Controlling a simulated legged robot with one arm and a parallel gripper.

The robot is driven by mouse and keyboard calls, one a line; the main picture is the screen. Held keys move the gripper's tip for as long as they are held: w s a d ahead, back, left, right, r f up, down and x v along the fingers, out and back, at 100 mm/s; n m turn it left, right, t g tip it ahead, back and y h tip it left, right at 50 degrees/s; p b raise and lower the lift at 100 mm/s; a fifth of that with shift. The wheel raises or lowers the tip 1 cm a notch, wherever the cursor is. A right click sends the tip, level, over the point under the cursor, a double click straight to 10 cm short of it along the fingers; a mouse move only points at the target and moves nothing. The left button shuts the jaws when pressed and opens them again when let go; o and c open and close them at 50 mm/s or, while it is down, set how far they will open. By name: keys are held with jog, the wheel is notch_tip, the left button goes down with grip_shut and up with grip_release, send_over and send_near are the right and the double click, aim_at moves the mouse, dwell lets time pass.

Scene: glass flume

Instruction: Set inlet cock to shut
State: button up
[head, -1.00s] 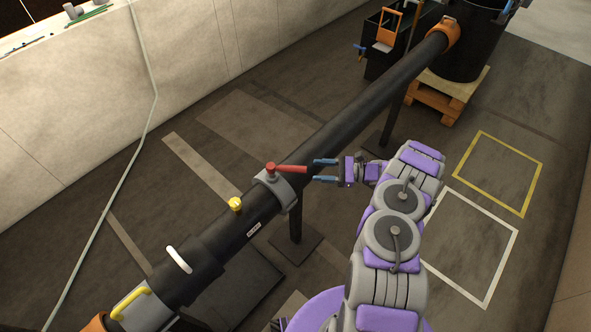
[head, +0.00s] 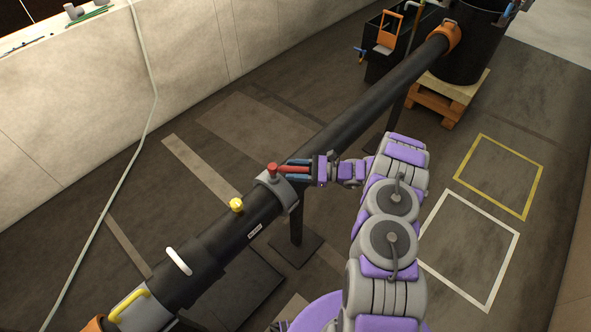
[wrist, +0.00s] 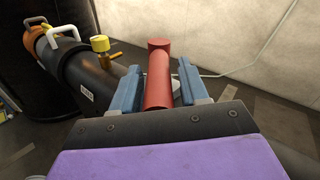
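The inlet cock is a red lever on a red hub (head: 272,168), on a grey collar (head: 287,197) around the black pipe. The lever points right from the hub, out past the pipe's side. My gripper (head: 291,170) is at the lever with its blue fingers along either side of it. In the wrist view the red lever (wrist: 159,80) lies between the fingers (wrist: 158,84), with a gap showing on each side. The fingers are open and do not appear to press on it. The lever's outer end is hidden by my gripper.
The black pipe (head: 350,113) runs from lower left to a black tank (head: 470,55) on a wooden pallet (head: 444,98). A yellow knob (head: 236,205) and a white handle (head: 179,260) sit further down the pipe.

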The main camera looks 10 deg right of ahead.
grip_shut()
